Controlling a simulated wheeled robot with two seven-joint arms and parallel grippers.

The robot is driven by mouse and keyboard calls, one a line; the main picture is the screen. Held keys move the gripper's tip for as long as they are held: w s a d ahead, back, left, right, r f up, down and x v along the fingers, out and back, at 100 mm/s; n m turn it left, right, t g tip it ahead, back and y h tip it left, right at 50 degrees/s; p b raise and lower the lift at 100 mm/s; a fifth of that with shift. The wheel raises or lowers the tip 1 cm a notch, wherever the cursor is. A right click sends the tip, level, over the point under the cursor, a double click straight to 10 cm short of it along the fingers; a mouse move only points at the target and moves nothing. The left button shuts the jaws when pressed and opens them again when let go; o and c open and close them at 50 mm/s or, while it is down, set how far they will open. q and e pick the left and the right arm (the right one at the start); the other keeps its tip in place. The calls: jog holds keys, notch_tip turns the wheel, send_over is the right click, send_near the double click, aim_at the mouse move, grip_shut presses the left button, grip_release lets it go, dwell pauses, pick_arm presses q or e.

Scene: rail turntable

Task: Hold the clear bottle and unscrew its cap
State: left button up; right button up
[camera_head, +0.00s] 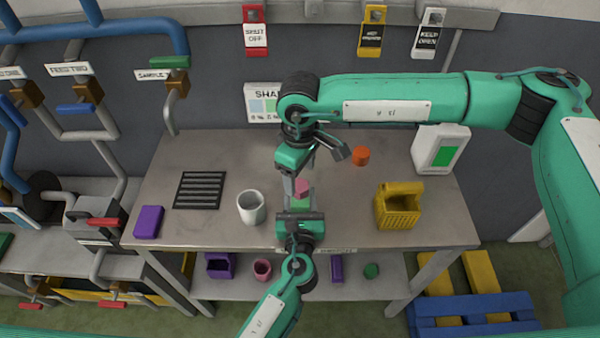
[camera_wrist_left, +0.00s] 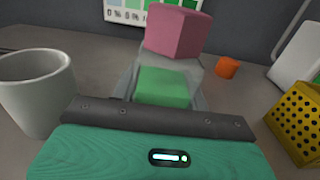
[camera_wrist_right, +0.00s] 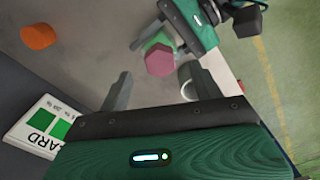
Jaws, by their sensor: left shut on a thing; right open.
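The clear bottle (camera_head: 301,200) stands upright on the workbench with green contents; it also shows in the left wrist view (camera_wrist_left: 165,85). Its pink faceted cap (camera_head: 302,186) is on top, also seen in the left wrist view (camera_wrist_left: 173,32) and the right wrist view (camera_wrist_right: 159,61). My left gripper (camera_head: 299,210) is shut around the bottle's body from the front, below the cap.
A white mug (camera_head: 251,208) stands left of the bottle. An orange cylinder (camera_head: 361,155), a yellow perforated basket (camera_head: 398,207) and a white box with a green panel (camera_head: 440,149) are to the right. A dark grate (camera_head: 200,190) and purple block (camera_head: 149,222) lie left.

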aim_at(300, 185)
jog(key=m, duration=1.2)
jog(key=shift+f, duration=0.1)
dwell(0.4)
jog(key=shift+f, duration=1.9)
